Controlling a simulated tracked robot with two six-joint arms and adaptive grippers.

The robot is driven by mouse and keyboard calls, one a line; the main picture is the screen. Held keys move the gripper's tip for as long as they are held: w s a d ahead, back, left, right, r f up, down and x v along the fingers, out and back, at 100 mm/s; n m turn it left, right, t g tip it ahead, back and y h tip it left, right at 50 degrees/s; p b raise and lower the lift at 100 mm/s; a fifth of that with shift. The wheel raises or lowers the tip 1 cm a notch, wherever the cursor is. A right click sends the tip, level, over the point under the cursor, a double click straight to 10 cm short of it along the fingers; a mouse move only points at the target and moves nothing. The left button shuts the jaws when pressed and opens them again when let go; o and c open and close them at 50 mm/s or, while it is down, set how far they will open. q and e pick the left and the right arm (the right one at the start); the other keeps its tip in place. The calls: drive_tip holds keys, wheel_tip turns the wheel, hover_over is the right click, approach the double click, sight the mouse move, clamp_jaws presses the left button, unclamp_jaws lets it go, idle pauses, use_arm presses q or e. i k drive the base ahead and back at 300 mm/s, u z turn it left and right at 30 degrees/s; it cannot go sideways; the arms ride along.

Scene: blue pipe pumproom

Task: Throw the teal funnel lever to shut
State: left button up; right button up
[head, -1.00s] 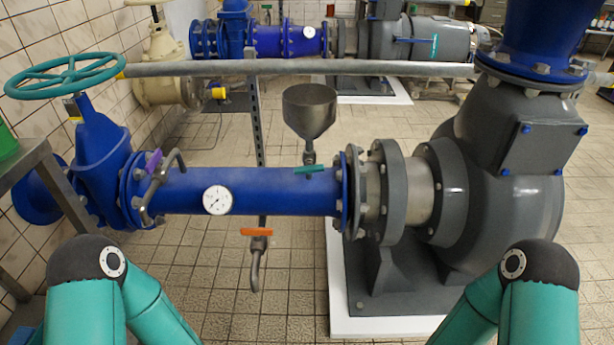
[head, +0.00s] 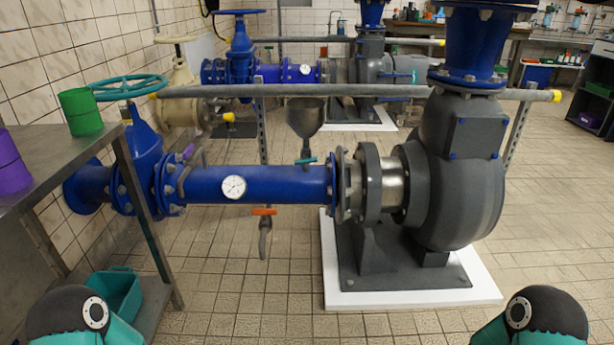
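The teal funnel lever (head: 306,161) sits on the short stem below the grey metal funnel (head: 305,117), just above the right part of the blue pipe (head: 258,184). It looks roughly level and lies along the pipe, tilted slightly. Nothing touches it. Only upper parts of my two arms show, at the bottom left and bottom right corners. Both grippers are out of the picture.
An orange lever (head: 264,211) hangs under the pipe, and a purple lever (head: 188,152) is at its left. A steel table (head: 62,169) stands at the left with a green can (head: 81,112) and a purple can (head: 10,165). A grey pump (head: 458,180) stands right. Tiled floor in front is clear.

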sight(306, 160)
drive_tip(key=u, duration=0.25)
drive_tip(key=i, duration=1.35)
drive_tip(key=z, duration=0.55)
